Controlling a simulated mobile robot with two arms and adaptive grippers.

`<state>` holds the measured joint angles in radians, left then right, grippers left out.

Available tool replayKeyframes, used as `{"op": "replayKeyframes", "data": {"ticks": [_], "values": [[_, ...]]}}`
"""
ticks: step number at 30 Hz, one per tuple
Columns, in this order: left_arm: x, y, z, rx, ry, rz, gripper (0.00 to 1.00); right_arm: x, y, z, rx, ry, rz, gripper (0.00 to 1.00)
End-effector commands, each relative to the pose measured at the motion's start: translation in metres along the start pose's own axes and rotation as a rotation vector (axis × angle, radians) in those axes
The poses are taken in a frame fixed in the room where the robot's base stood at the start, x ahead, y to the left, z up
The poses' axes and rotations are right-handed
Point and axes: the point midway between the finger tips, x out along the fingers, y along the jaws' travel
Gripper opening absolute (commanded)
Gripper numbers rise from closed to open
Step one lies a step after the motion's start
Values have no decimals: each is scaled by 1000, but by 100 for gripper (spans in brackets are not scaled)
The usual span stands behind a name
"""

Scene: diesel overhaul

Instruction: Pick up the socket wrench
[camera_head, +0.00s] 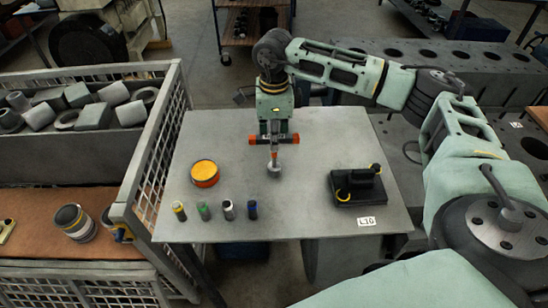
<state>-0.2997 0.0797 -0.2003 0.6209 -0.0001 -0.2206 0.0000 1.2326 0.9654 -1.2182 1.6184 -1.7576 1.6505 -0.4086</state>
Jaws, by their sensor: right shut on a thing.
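The socket wrench (274,155) appears as an upright T shape above the middle of the grey table, with a dark crossbar with orange ends and a thin shaft pointing down. A small round grey piece shows at its lower end; I cannot tell whether it touches the table. My right gripper (274,132) points straight down from above and is shut on the wrench near its crossbar. Its fingers are small and partly hidden there. My left gripper is not in view.
An orange-yellow round tin (205,174) and several small coloured cylinders (203,210) stand at the table's left. A black fixture (357,188) with yellow parts sits at the right, near a white label (367,221). A mesh-walled crate (150,150) borders the table's left side.

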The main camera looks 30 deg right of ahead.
Motion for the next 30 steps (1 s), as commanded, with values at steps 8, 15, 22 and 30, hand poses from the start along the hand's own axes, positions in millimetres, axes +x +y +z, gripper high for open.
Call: {"op": "replayKeyframes", "data": {"ticks": [8,15,22,30], "values": [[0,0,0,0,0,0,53,-2,-1,1,0,-3,-2,0],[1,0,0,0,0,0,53,-3,-1,1,0,-3,-2,0],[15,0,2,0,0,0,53,-20,-1,1,0,-5,-5,0],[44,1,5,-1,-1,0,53,-60,23,-30,1,-4,-6,0]]}}
